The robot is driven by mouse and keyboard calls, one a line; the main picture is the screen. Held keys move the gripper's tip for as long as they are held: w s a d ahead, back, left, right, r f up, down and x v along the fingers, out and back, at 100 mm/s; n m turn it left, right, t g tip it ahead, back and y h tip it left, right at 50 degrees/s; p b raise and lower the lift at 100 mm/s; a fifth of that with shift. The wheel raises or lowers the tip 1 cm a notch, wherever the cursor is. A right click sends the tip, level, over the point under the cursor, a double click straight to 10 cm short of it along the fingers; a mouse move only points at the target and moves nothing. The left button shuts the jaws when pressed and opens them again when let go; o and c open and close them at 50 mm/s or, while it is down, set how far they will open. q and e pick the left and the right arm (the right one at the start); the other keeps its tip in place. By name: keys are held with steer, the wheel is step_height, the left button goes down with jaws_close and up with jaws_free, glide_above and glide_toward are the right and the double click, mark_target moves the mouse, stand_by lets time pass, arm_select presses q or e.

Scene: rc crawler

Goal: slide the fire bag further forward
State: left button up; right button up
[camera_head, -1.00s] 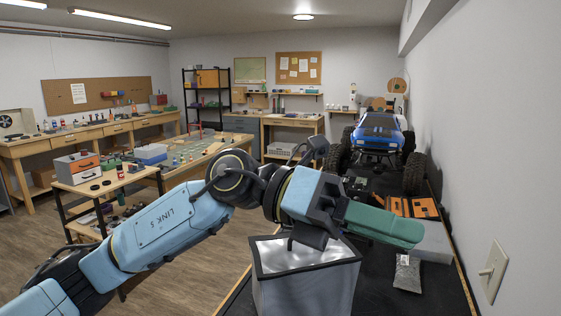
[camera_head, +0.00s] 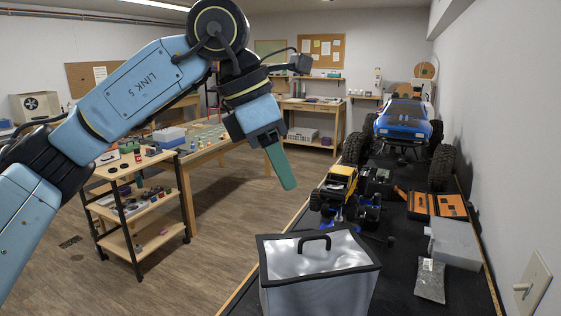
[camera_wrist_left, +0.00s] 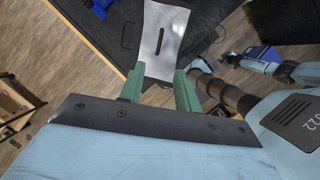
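The fire bag (camera_head: 318,290) is a silver-grey box-shaped bag with black edging and a black top handle. It stands upright at the near end of the black-topped bench in the head view, its lower part cut off by the frame.
Behind the bag are a small yellow crawler (camera_head: 340,182) and a large blue truck (camera_head: 403,122). To its right lie a silver packet (camera_head: 430,280), a grey box (camera_head: 455,243) and orange trays (camera_head: 436,204). The wall bounds the bench's right side; open floor lies left.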

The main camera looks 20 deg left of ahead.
mark_target(311, 237)
arm_select(q)
steer(key=p+x, duration=0.1)
steer(key=x, duration=1.2)
steer(key=shift+w+d+f, duration=0.1)
steer(key=shift+d, duration=0.05)
steer(key=shift+c, duration=0.4)
jaws_close()
stand_by(0.6)
